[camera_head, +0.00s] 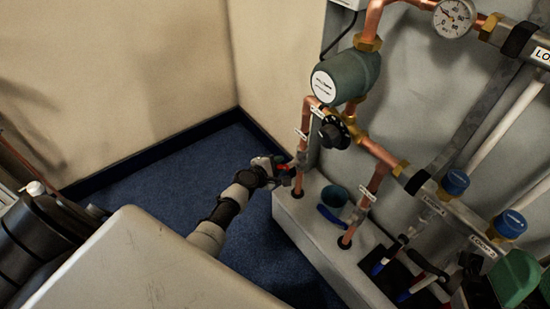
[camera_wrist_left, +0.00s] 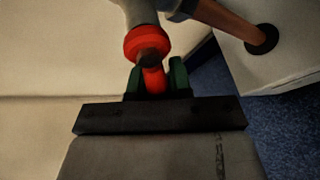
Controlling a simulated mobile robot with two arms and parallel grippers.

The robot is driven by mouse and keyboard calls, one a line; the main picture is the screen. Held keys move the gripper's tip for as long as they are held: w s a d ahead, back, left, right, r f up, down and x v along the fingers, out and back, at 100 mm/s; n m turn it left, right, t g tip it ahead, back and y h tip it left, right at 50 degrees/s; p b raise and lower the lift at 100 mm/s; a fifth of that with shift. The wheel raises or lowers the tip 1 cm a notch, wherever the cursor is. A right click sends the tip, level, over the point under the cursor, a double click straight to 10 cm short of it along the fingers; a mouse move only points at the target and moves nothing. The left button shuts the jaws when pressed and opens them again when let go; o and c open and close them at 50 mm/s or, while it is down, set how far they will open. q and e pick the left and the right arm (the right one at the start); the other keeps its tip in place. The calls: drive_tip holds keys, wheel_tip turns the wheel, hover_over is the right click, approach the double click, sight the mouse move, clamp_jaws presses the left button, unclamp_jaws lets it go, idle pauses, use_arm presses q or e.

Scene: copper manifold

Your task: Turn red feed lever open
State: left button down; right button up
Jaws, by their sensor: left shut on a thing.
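The red feed lever (camera_wrist_left: 152,45) sits on a valve on a copper pipe. In the left wrist view its red handle runs down between the two green fingertips of my left gripper (camera_wrist_left: 154,80), which is shut on it. In the head view the red lever (camera_head: 283,167) shows as a small red spot by the valve, mostly hidden by my left gripper (camera_head: 281,172). The copper feed pipe (camera_head: 302,140) rises from the grey ledge past the valve. The lever's exact angle is hard to tell. My right gripper cannot be made out.
A green pump (camera_head: 350,75) and a black dial (camera_head: 334,132) sit above. Blue carpet (camera_head: 185,160) is open at left.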

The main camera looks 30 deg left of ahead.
use_arm(q)
drive_tip(key=shift+s+d+f+n+g+h+p, duration=0.4)
drive_tip(key=shift+d+n+h+p, duration=0.35)
drive_tip(key=shift+n, duration=0.5)
drive_tip(key=shift+s+d+f+n+g+h+p, duration=0.25)
drive_tip(key=shift+d+f+n+g+h+p, duration=0.2)
drive_tip(key=shift+d+n+h, duration=0.65)
drive_tip(key=shift+s+d+f+n+g+h+p, duration=0.45)
drive_tip(key=shift+n+h+p, duration=0.3)
drive_tip(key=shift+n, duration=0.7)
use_arm(e)
drive_tip(key=shift+w+a+f+g+h, duration=0.1)
drive_tip(key=shift+w+f+g+h, duration=0.55)
drive_tip(key=shift+w+f+g, duration=1)
drive_tip(key=shift+w+a+f+g+h, duration=0.1)
drive_tip(key=shift+w+f+g+h, duration=0.5)
drive_tip(key=shift+w+f+g, duration=1)
drive_tip(key=shift+w+a+f+g+h, duration=0.1)
drive_tip(key=shift+w+f+g+h, duration=0.7)
drive_tip(key=shift+g, duration=1.45)
use_arm(q)
drive_tip(key=shift+d, duration=0.1)
use_arm(e)
drive_tip(key=shift+w+f, duration=0.15)
drive_tip(key=shift+w, duration=0.1)
use_arm(q)
drive_tip(key=c, duration=1)
unclamp_jaws()
drive_tip(key=shift+w, duration=0.1)
drive_tip(key=shift+c, duration=0.2)
